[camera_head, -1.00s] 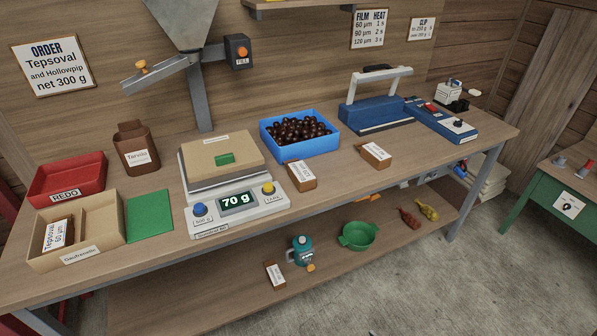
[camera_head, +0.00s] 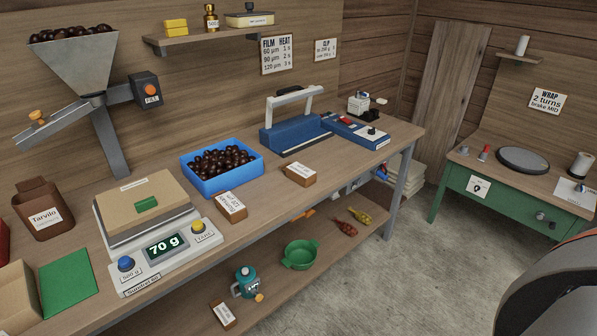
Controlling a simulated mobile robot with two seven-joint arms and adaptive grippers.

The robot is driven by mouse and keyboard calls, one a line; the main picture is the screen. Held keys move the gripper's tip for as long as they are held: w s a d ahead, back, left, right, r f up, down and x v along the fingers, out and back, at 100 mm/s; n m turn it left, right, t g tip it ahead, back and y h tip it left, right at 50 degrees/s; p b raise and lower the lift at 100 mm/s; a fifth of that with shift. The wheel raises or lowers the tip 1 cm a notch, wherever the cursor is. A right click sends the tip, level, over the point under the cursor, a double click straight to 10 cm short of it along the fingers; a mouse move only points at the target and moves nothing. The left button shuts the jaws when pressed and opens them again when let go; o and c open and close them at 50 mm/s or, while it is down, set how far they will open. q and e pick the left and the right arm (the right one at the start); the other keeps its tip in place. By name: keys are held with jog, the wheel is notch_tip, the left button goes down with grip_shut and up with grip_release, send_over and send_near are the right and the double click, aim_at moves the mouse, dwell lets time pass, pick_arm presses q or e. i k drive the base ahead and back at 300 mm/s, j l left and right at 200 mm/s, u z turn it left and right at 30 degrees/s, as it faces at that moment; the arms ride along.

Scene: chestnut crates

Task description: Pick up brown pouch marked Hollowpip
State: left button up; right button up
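No pouch with a readable Hollowpip mark shows. A small brown pouch with a white label (camera_head: 230,207) lies on the bench in front of the blue crate. A second small brown labelled pouch (camera_head: 299,174) lies farther right on the bench. A third small labelled brown piece (camera_head: 223,314) lies on the lower shelf. The writing on these three is too small or turned to read. An upright open brown bag (camera_head: 42,208) at the left reads Tarvilo. Neither gripper is in view.
The scale (camera_head: 160,248) reads 70 g. Behind the pouches are the blue crate of chestnuts (camera_head: 200,187) and the blue sealer (camera_head: 290,135). A chestnut hopper (camera_head: 75,70) stands at left. A green table (camera_head: 510,190) is at right. The floor between is clear.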

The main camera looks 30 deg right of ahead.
aim_at(304, 177)
jog(key=i+l+z, duration=0.1)
jog(key=l+z, duration=0.15)
jog(key=z, duration=0.2)
jog(key=i+l+z, duration=0.2)
jog(key=z, duration=0.25)
